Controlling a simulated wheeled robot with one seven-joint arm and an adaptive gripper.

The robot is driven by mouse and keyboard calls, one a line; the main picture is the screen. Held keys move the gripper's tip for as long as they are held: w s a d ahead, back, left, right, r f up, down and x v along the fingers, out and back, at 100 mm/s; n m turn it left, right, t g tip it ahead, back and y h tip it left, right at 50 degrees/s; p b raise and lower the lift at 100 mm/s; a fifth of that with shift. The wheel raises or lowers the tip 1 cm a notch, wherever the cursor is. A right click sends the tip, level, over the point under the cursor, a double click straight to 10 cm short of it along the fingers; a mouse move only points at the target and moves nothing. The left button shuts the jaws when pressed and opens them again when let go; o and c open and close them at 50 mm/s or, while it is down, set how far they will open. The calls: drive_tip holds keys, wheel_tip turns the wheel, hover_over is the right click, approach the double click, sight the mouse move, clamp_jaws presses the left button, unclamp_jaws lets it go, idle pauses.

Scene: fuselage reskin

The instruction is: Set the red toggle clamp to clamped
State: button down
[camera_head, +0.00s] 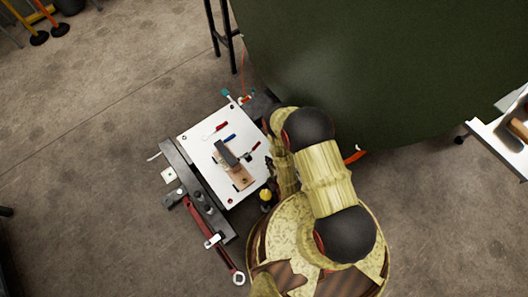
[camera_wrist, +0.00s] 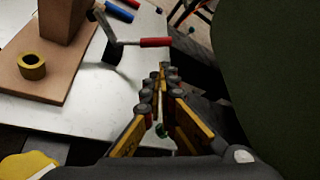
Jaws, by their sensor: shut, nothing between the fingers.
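The red toggle clamp shows in the wrist view as a red handle (camera_wrist: 156,42) on a grey metal lever with a dark part at its left end. The handle lies roughly level, pointing right. In the head view its small red handle (camera_head: 256,144) is at the right side of the white board. My gripper (camera_wrist: 163,68) is shut and empty, its fingertips just short of the red handle in the wrist view. I cannot tell whether they touch it. In the head view my arm mostly hides the gripper.
The white board (camera_head: 196,143) carries a brown wooden block (camera_wrist: 62,18) on a brown base (camera_wrist: 40,85), a yellow ring (camera_wrist: 32,66) and red and blue handled tools. A red wrench (camera_head: 204,222) lies at the front left. A large dark green surface (camera_head: 400,70) stands close on the right.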

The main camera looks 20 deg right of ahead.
sight(257, 145)
drive_tip(key=b+x, duration=0.3)
drive_tip(key=x, duration=0.6)
drive_tip(key=shift+w+f, duration=0.2)
drive_tip(key=shift+w, duration=0.15)
drive_tip(key=shift+a+r, duration=0.1)
drive_tip(key=shift+r, duration=0.2)
drive_tip(key=shift+s+a+r+p, duration=0.1)
drive_tip(key=shift+a+r+p, duration=0.1)
drive_tip(key=shift+r+p, duration=0.2)
drive_tip(key=shift+s+a+r+p, duration=0.1)
drive_tip(key=shift+a+r+p, duration=0.15)
drive_tip(key=shift+r, duration=0.25)
drive_tip(key=shift+s+a+r+n, duration=0.15)
drive_tip(key=shift+a+r+n, duration=0.25)
drive_tip(key=shift+n, duration=0.2)
drive_tip(key=shift+a+r+t+h+p, duration=0.1)
drive_tip(key=shift+r+t+h+p, duration=0.2)
drive_tip(key=shift+p, duration=0.1)
drive_tip(key=shift+s+a+r+p, duration=0.25)
drive_tip(key=shift+a+r+p, duration=0.1)
drive_tip(key=shift+a, duration=0.15)
drive_tip(key=shift+s+a+r+p, duration=0.25)
drive_tip(key=shift+a+r, duration=0.1)
drive_tip(key=shift+a, duration=0.2)
